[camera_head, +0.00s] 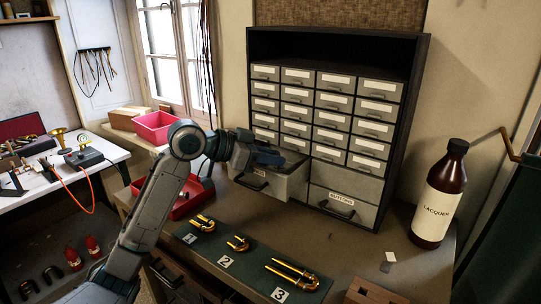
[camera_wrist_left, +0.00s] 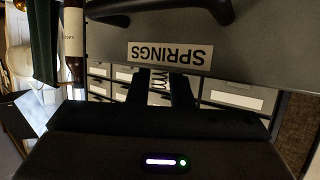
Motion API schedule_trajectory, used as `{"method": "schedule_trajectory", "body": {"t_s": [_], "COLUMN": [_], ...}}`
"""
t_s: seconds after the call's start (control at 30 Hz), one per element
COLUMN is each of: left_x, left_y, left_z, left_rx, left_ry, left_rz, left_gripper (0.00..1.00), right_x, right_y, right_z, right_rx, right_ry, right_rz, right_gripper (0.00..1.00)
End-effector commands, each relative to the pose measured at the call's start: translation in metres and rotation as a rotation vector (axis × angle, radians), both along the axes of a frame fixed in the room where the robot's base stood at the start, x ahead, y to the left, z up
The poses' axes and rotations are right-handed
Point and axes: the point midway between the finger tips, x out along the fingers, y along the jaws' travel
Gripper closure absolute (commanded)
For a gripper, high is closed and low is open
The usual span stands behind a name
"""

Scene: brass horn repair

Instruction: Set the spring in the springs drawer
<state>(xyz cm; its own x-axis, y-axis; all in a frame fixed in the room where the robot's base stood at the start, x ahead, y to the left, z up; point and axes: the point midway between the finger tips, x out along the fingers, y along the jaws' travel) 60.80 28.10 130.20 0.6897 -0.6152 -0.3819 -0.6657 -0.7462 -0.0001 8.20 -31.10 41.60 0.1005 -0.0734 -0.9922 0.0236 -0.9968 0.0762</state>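The springs drawer (camera_head: 262,183) is pulled out of the cabinet at its lower left. Its front, with the SPRINGS label (camera_wrist_left: 170,55), shows upside down in the left wrist view. My left gripper (camera_head: 270,158) is over the open drawer; its dark fingers (camera_wrist_left: 160,88) reach toward the drawer front's edge. The spring (camera_wrist_left: 158,82), a small pale coil, sits between the two fingers, which close on its sides. The fingertips and the spring's far end are hidden at the drawer front. The spring cannot be made out in the head view. My right gripper is not in view.
The cabinet (camera_head: 421,100) holds rows of small shut drawers and a shut buttons drawer (camera_head: 342,206). A lacquer bottle (camera_head: 439,195) stands at the right. A green mat (camera_head: 215,245) with numbered brass parts lies in front. A red tray (camera_head: 190,205) is left of the drawer.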

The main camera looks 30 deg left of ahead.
Motion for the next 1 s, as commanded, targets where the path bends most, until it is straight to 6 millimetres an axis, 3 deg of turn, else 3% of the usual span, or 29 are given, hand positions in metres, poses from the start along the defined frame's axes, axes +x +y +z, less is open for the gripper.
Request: {"method": "schedule_trajectory", "body": {"t_s": [0.07, 0.37, 0.5, 1.0], "left_x": [0.0, 0.0, 0.0, -0.044], "left_y": [0.0, 0.0, 0.0, 0.04], "left_z": [0.0, 0.002, 0.017, 0.033], "left_rx": [0.0, 0.0, 0.0, 0.005], "left_ry": [0.0, 0.0, -0.003, -0.001], "left_rz": [0.0, 0.0, 0.0, 0.003], "left_gripper": [0.66, 0.66, 0.66, 0.66], "right_x": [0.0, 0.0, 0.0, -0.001], "right_y": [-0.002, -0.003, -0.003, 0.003], "right_z": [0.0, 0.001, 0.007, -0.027], "right_rx": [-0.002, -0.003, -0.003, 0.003], "right_ry": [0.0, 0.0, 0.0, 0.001], "right_rz": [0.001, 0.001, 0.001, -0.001], "right_gripper": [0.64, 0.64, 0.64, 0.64]}}
